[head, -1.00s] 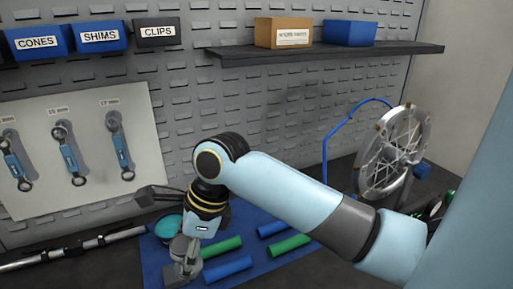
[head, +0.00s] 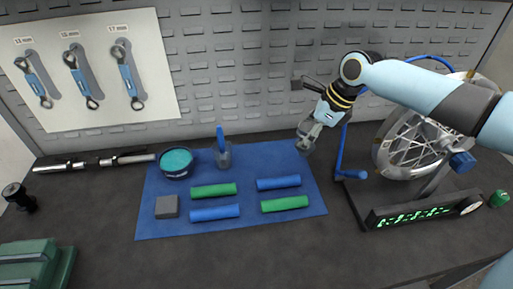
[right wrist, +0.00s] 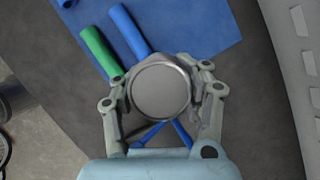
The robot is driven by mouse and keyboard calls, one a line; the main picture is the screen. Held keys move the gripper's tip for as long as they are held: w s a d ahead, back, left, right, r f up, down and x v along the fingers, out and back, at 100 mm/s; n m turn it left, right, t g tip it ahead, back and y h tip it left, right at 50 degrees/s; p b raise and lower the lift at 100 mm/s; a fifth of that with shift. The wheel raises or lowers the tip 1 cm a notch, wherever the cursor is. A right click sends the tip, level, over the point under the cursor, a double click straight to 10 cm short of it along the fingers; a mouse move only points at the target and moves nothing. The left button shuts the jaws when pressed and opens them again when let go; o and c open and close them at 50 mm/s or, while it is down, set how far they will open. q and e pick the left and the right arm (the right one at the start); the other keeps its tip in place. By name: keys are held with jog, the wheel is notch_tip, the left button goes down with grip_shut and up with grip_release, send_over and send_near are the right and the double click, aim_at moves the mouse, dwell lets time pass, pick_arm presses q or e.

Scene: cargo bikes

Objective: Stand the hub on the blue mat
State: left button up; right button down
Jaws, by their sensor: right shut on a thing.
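My right gripper (head: 308,135) is shut on a round grey metal piece, which shows in the right wrist view (right wrist: 160,92) as a flat disc with a bright rim between the fingers. The gripper is near the far right corner of the blue mat (head: 235,238). A black spool-shaped piece (head: 18,196), which looks like a hub, stands on the dark bench at the far left, off the mat. I cannot tell for certain which of the two is the hub. My left gripper is not in view.
A spoked wheel (head: 408,150) on a stand is at right. A green case (head: 35,265) lies front left.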

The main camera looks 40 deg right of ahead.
jog(key=w+f+b, duration=0.5)
jog(key=b, duration=0.1)
jog(key=w+f+b, duration=0.5)
jog(key=b, duration=0.2)
jog(key=shift+d+f, duration=0.15)
jog(key=shift+f, duration=0.05)
jog(key=shift+r, duration=0.25)
jog(key=c, duration=0.6)
grip_release()
jog(key=shift+f, duration=0.2)
